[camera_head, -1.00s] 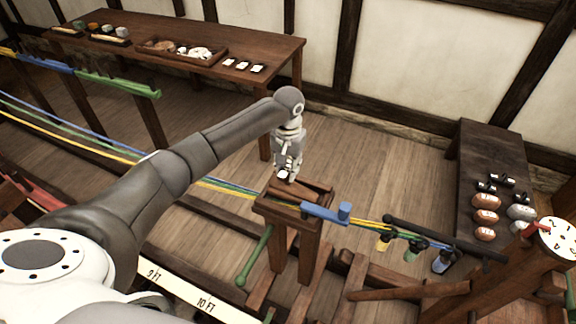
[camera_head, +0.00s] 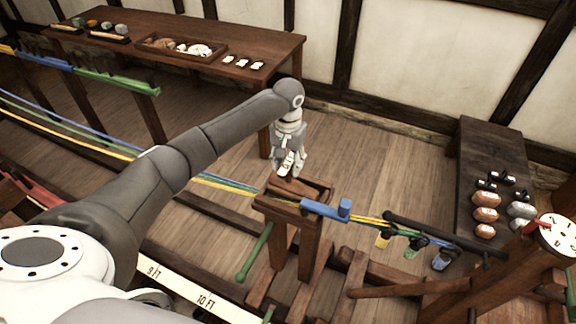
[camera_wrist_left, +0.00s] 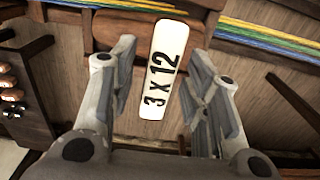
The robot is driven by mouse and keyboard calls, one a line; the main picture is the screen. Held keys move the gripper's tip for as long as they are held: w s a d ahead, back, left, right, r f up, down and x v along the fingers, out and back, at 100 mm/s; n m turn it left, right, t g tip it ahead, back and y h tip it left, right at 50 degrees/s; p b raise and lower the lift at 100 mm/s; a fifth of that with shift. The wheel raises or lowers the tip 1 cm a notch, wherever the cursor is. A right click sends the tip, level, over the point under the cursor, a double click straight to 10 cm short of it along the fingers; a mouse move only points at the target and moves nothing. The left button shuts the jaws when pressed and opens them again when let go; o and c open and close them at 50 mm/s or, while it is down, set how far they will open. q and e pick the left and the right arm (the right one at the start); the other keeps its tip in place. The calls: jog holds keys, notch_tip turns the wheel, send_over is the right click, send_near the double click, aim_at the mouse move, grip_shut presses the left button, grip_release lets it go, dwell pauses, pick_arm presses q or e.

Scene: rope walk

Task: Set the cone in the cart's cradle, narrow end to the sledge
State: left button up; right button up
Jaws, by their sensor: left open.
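The cart (camera_head: 284,208) is a brown wooden stand below my left gripper (camera_head: 288,176) in the head view. A brown wooden piece (camera_head: 283,191) lies on its top, partly hidden by the gripper; I cannot tell whether it is the cone or part of the cradle. My left gripper is open, pointing down just over the cart's top. My right gripper is not in view.
Blue, green and yellow strands (camera_head: 222,183) run past the cart toward a dark bar (camera_head: 440,236) at right. A blue block (camera_head: 325,210) sits at the cart's front right. A dark bench (camera_head: 480,150) stands right, a long table (camera_head: 280,45) at the back.

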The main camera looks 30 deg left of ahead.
pick_arm(q)
notch_tip(320, 180, up, 10)
jog(key=b, duration=0.2)
jog(key=shift+f+b, duration=0.15)
jog(key=shift+b, duration=0.15)
jog(key=shift+r, duration=0.55)
dwell(0.4)
